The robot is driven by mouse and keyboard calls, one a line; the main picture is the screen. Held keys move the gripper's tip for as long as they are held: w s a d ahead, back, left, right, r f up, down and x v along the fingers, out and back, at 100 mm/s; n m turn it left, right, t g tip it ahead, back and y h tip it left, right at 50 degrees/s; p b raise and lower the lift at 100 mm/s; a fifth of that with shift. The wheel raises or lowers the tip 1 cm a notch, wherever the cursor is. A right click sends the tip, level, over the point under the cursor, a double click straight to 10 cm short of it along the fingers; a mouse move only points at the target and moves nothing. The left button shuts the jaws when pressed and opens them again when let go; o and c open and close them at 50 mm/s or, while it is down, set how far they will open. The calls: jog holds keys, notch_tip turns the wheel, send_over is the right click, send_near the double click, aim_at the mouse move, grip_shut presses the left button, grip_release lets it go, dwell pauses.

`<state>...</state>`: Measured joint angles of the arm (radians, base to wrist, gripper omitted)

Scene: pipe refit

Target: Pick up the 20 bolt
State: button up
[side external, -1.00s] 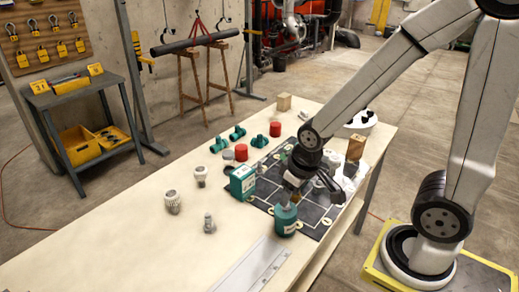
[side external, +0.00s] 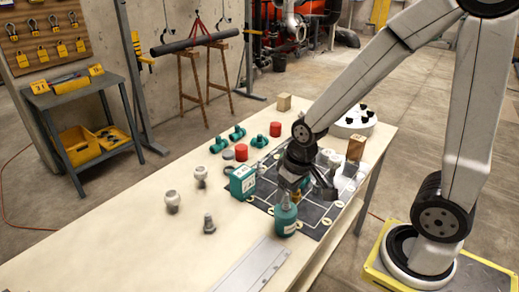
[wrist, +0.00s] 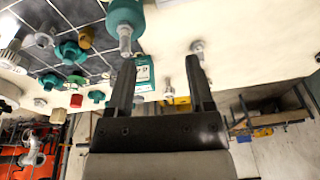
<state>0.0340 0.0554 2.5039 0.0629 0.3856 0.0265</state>
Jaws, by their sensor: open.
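A grey metal bolt (side external: 209,224) stands on the pale table, left of the teal bottle; no 20 marking is readable on it. In the wrist view, a grey bolt-like piece (wrist: 198,49) shows beyond the tip of the right finger. My gripper (side external: 308,186) is open and empty above the dark gridded mat, behind the teal bottle and right of the bolt. In the wrist view, its two fingers (wrist: 160,62) are apart, with part of a teal box between them.
Two pale-topped fittings (side external: 172,201) (side external: 200,176) stand farther left. The dark mat (side external: 318,220) holds several parts. The table's front left is clear.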

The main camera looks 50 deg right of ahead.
jog(key=w+d+f+m+g+y, duration=0.1)
jog(key=w+d+f+m+y, duration=0.3)
jog(key=w+m, duration=0.4)
jog(key=m+t+y, duration=0.4)
jog(key=m+t, duration=0.6)
jog(key=m, duration=0.9)
send_near(260, 162)
jog(key=w+f, duration=0.2)
jog(key=shift+w+a, duration=0.15)
jog(key=shift+w, duration=0.2)
jog(key=shift+s+x, duration=0.25)
jog(key=shift+x, duration=3.65)
jog(key=shift+a+f, duration=0.2)
grip_shut()
